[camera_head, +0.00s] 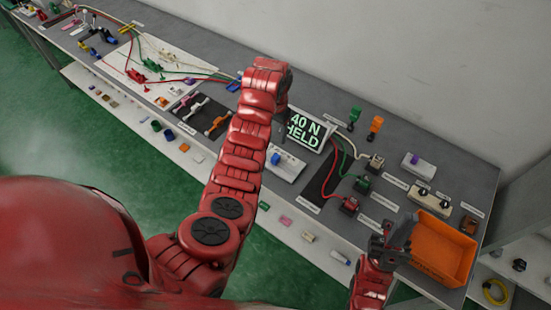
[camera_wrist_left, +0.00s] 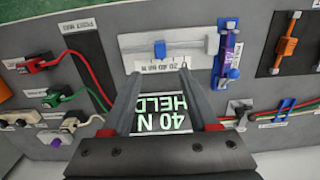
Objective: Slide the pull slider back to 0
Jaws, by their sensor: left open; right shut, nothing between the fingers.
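The pull slider is a white plate (camera_head: 291,168) with a blue knob (camera_head: 276,158), left of centre on the plate. In the left wrist view the blue knob (camera_wrist_left: 160,48) sits near the middle of the pale track (camera_wrist_left: 190,46), above a small printed scale. A display (camera_head: 304,130) behind it reads "40 N HELD". My left gripper (camera_wrist_left: 157,80) is open and empty, its fingers over the display and pointing toward the slider, apart from the knob. In the head view the left arm's wrist hides its fingertips. My right gripper (camera_head: 390,243) is shut and empty beside the orange bin.
An orange bin (camera_head: 441,247) stands at the right end. Cabled red, green and white plugs (camera_head: 349,205) sit right of the slider. In the left wrist view a purple and blue handle (camera_wrist_left: 229,56) stands close beside the slider plate.

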